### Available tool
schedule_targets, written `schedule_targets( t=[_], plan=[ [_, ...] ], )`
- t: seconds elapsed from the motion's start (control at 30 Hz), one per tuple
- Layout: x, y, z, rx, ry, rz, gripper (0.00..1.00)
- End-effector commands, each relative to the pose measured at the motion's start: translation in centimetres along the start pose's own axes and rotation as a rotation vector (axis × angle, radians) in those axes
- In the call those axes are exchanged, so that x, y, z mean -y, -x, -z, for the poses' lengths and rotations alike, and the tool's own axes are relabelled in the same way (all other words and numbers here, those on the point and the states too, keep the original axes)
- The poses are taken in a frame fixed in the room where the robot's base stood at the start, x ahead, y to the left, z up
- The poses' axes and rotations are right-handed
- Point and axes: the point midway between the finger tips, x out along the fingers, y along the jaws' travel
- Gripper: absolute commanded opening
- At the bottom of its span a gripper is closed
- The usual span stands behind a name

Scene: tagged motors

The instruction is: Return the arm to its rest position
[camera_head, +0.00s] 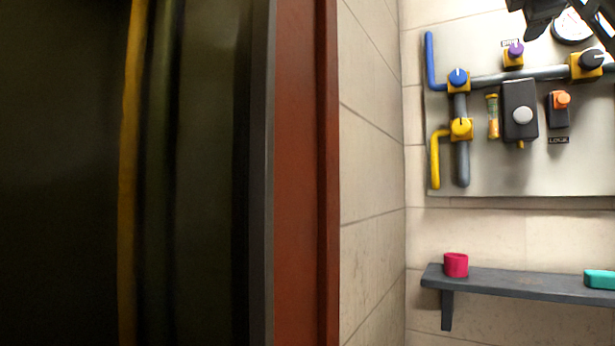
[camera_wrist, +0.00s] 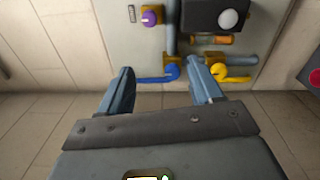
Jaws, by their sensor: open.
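My gripper (camera_wrist: 160,88) shows in the wrist view with its two fingers apart and nothing between them. Beyond the fingertips is a wall panel (camera_head: 480,170) with pipes and valves; it also shows in the wrist view (camera_wrist: 270,45). In the head view, a dark part of my arm (camera_head: 540,14) shows at the top right edge, in front of the panel. The gripper's fingertips cannot be made out there. The panel carries a blue valve (camera_head: 458,79), a yellow valve (camera_head: 461,128), a purple knob (camera_head: 515,50) and an orange knob (camera_head: 562,99).
A grey shelf (camera_head: 500,281) below the panel holds a red cup-like object (camera_head: 456,265) and a teal object (camera_head: 600,279). A red-brown upright (camera_head: 305,180) and a dark bay with a yellow stripe (camera_head: 130,170) fill the left. A red object (camera_wrist: 315,78) is at the wrist view's right edge.

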Motion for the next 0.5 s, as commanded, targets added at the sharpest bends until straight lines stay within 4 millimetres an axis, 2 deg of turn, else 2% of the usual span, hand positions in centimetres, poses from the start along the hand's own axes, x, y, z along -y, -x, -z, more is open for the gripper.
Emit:
schedule_targets(
  t=[0.27,0.43,0.5],
  plan=[
    [4.3,-1.9,2.2,-0.055,-0.057,0.01,0.65],
    [8.5,-3.4,4.4,-0.104,-0.116,0.022,0.65],
    [11.0,-4.1,5.5,-0.129,-0.148,0.032,0.65]
  ],
)
